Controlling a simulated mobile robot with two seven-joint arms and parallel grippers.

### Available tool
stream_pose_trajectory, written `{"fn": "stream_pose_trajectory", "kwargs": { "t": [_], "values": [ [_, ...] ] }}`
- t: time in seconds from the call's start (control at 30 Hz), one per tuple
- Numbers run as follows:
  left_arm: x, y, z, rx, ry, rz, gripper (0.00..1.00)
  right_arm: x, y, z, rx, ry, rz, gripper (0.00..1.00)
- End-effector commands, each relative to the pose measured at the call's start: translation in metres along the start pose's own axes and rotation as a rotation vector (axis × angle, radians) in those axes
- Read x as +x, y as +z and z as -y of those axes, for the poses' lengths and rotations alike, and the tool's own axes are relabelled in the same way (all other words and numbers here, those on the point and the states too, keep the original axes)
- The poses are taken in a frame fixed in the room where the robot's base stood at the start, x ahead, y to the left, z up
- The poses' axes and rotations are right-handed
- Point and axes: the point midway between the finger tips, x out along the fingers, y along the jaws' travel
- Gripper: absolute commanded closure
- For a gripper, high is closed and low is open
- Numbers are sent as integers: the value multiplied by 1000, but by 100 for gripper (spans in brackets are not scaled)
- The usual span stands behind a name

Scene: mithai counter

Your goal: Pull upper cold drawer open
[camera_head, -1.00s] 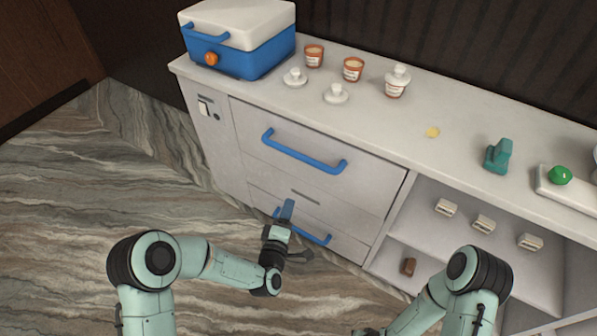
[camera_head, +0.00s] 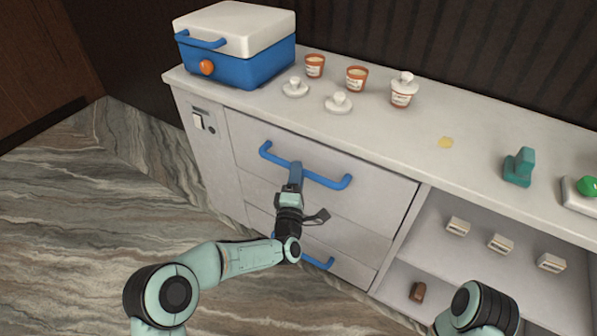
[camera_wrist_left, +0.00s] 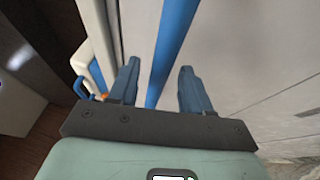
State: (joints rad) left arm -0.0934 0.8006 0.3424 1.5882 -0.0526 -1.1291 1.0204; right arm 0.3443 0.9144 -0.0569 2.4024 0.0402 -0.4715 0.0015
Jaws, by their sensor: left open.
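The upper cold drawer (camera_head: 355,207) is a pale grey front with a long blue bar handle (camera_head: 329,182), and it looks shut. My left gripper (camera_head: 296,168) is at the middle of that handle in the head view. In the left wrist view the handle (camera_wrist_left: 172,50) runs between the two open blue fingers (camera_wrist_left: 158,88), with a gap on each side. Whether the bar sits fully down between the fingertips is hard to tell. My right gripper is out of view; only part of my right arm shows at the bottom right.
A lower drawer with a blue handle (camera_head: 318,262) is below, partly behind my left arm. On the counter (camera_head: 400,135) stand a blue cooler box (camera_head: 245,68), several cups and lids, and a teal device (camera_head: 519,167). Open shelves (camera_head: 470,268) are to the right.

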Motion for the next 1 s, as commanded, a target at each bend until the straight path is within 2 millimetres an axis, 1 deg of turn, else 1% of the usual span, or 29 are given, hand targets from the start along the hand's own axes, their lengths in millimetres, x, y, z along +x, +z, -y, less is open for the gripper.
{"fn": "stream_pose_trajectory", "kwargs": {
  "t": [0.03,0.1,0.2,0.53,0.57,0.6,0.67,0.7,1.0],
  "values": [
    [6,0,1,0,1,0,52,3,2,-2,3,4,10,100],
    [13,1,1,0,0,0,52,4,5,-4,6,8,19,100],
    [19,0,1,0,-1,0,52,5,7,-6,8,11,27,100],
    [22,0,0,1,-2,1,52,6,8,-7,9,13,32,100],
    [22,0,0,1,-2,1,55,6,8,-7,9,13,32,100],
    [22,0,0,1,-1,1,68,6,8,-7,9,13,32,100],
    [22,0,0,1,-1,1,87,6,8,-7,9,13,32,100],
    [22,0,0,1,-1,1,100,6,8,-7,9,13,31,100],
    [18,-1,0,1,-2,1,100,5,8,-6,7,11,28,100]
  ]
}}
